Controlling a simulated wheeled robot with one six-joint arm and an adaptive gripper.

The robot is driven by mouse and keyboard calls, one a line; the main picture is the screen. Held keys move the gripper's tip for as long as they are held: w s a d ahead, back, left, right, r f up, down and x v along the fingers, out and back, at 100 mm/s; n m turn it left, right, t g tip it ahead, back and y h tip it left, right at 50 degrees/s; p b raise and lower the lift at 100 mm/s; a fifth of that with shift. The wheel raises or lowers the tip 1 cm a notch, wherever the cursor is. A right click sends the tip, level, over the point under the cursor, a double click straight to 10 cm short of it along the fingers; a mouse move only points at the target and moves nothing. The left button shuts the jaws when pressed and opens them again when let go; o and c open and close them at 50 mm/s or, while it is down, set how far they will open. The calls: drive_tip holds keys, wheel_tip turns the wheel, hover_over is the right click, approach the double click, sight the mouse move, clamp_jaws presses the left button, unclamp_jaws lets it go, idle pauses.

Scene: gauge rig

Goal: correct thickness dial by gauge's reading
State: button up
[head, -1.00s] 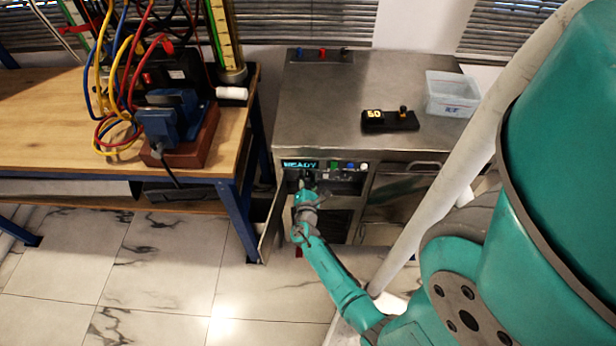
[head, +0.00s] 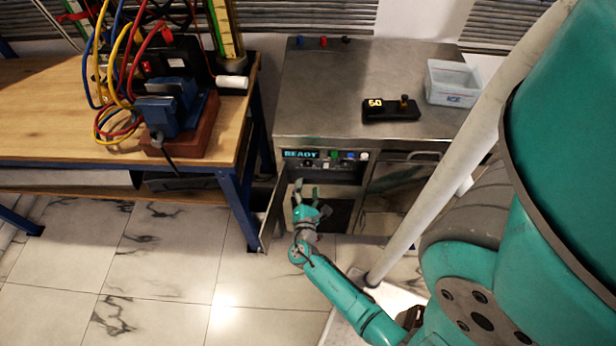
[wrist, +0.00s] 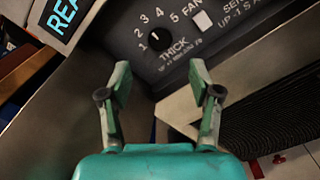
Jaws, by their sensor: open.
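The thickness dial (wrist: 158,39) is a round black knob on the dark panel in the wrist view, above the word THICK and ringed by the numbers 1 to 5. A small light mark shows on it towards the upper left, around 1 to 2, too small to read surely. My gripper (wrist: 160,82) is open and empty, its fingers apart below the dial and not touching it. In the head view my gripper (head: 307,190) is just in front of the cabinet panel. The black gauge (head: 390,109) lies on the cabinet top with yellow digits that look like 60, perhaps 50.
The cabinet (head: 340,95) has a READY display (head: 300,154) and several coloured buttons. A cabinet door (head: 270,215) stands open left of my gripper. A clear bin (head: 452,82) sits on top. A wooden workbench (head: 50,120) is at left. A pale post (head: 430,200) stands at right.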

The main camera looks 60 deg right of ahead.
drive_tip(key=shift+v, duration=1.25)
drive_tip(key=s+a+f+m+t+y, duration=0.1)
drive_tip(key=s+a+f+m+y, duration=0.1)
drive_tip(key=s+a+y, duration=0.4)
drive_tip(key=s+a+f+m+t+y, duration=0.1)
drive_tip(key=s+a+f+m+y, duration=0.15)
drive_tip(key=a, duration=0.55)
drive_tip(key=s+a+r+m+t+y, duration=0.25)
drive_tip(key=s+a+r+y, duration=0.3)
drive_tip(key=a+r, duration=0.4)
drive_tip(key=s+a+r+m+t+y, duration=0.1)
drive_tip(key=a+r+m, duration=0.1)
drive_tip(key=r, duration=0.4)
drive_tip(key=s+a+r+m+t, duration=0.1)
drive_tip(key=s+a+r+m, duration=0.1)
drive_tip(key=r, duration=0.4)
drive_tip(key=s+a+r+m+t+y, duration=0.1)
drive_tip(key=s+a+r+m, duration=0.1)
drive_tip(key=r, duration=0.4)
drive_tip(key=shift+m+t+y, duration=0.3)
drive_tip(key=shift+m+t, duration=0.05)
drive_tip(key=shift+m, duration=0.45)
